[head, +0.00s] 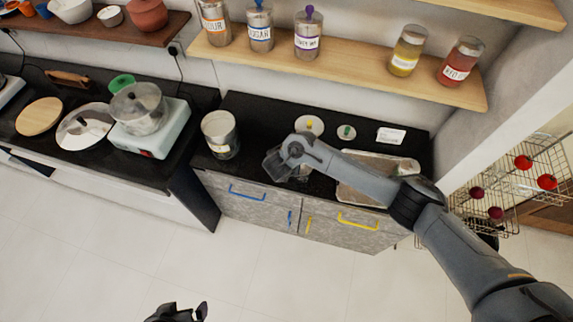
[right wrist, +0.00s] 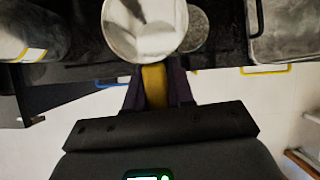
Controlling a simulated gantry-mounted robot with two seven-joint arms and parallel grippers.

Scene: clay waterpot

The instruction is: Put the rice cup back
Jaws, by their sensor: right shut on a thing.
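My right gripper (right wrist: 154,88) is shut on the yellow handle (right wrist: 154,80) of a pale round cup (right wrist: 145,28), which I take to be the rice cup. I cannot tell whether anything is in it or whether it touches the counter. In the head view my right gripper (head: 277,166) is over the middle counter, and my own arm hides the cup. An open metal canister (head: 220,135) with a pale inside stands on the counter to its left. My left gripper (head: 180,312) is low in the head view, away from the counter and partly cut off.
Two round pale things, one with a yellow knob (head: 309,124) and one with a green knob (head: 346,132), lie behind my right arm. A shallow tray (head: 372,160) is at the right. A grey speckled round thing (right wrist: 197,30) is beside the cup. Labelled jars stand on the shelf (head: 350,72).

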